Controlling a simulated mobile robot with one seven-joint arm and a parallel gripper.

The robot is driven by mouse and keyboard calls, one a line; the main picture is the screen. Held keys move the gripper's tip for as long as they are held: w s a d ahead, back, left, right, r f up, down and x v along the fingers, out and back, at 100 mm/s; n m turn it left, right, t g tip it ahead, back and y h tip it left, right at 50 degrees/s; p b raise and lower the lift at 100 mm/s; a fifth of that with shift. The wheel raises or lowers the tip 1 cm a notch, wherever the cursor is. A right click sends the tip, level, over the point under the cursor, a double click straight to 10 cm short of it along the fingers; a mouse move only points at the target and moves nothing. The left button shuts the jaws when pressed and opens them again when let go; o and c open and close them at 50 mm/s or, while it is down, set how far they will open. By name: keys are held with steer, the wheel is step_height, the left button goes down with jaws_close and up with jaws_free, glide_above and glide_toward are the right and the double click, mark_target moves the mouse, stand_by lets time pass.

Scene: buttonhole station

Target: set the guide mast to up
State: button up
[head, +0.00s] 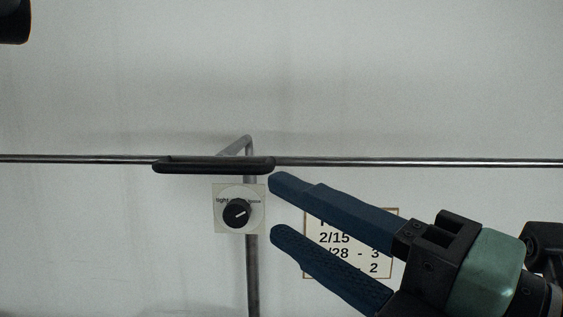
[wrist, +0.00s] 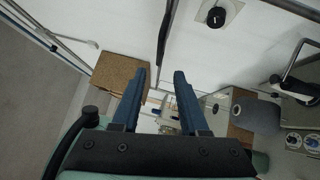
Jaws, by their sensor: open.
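A thin grey upright post (head: 252,275) with a bent top stands in front of the pale wall in the head view; it looks like the guide mast, though no label confirms it. A dark flat bar (head: 213,166) lies level across the post near its top. My gripper (head: 270,208) is open, its two blue fingers pointing left, with the tips just right of the post and below the bar. No contact shows. In the wrist view the open fingers (wrist: 163,77) have a dark rod (wrist: 164,45) just beyond their tips. The space between them looks empty.
A black dial (head: 237,213) on a pale plate sits beside the post, close to the fingertips. A thin metal rail (head: 420,162) crosses the view. A numbered sign (head: 313,264) is partly hidden behind my fingers. A brown box (wrist: 118,72) and machine parts show in the wrist view.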

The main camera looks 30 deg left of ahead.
mark_target(214, 168)
steer(key=p+x, duration=0.5)
steer(key=x, duration=0.6)
steer(key=shift+a+r+p, duration=0.25)
steer(key=shift+p, duration=0.1)
steer(key=shift+w+a+f, duration=0.1)
steer(key=shift+a, duration=0.5)
jaws_close()
